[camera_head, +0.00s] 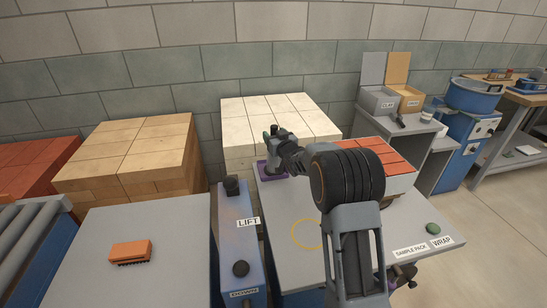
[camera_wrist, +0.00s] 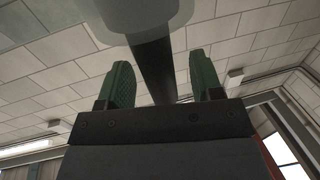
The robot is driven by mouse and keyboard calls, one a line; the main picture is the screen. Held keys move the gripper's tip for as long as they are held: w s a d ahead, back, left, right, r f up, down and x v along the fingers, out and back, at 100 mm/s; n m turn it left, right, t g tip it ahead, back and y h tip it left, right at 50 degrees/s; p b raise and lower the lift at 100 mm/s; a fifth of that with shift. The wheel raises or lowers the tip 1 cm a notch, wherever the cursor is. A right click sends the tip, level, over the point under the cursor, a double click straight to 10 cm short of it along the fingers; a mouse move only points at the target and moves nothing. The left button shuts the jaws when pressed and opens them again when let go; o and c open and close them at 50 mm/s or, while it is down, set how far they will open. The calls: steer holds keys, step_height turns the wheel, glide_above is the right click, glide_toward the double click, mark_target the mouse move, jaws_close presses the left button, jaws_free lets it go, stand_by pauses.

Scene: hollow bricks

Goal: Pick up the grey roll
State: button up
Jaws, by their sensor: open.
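In the wrist view, a pale grey rounded body (camera_wrist: 150,14) with a dark shaft fills the top middle, close to the camera; it may be the grey roll, but I cannot tell for sure. My gripper (camera_wrist: 163,82) shows two green fingers standing apart, one on each side of the dark shaft. No grip on anything shows. In the head view, my gripper (camera_head: 274,133) is at the far left corner of the right grey table, above a purple base (camera_head: 273,169). My arm hides much of that corner, and no grey roll shows clearly there.
The right table (camera_head: 288,205) bears a yellow ring (camera_head: 307,233), a green lump (camera_head: 433,228) and labels. A blue LIFT unit (camera_head: 236,240) stands left of it. An orange brush-like piece (camera_head: 130,252) lies on the left table. Cream blocks (camera_head: 278,117) are stacked behind; red bricks (camera_head: 392,160) sit right.

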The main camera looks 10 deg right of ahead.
steer(key=shift+w, duration=0.2)
jaws_close()
stand_by(0.5)
steer(key=shift+r, duration=0.1)
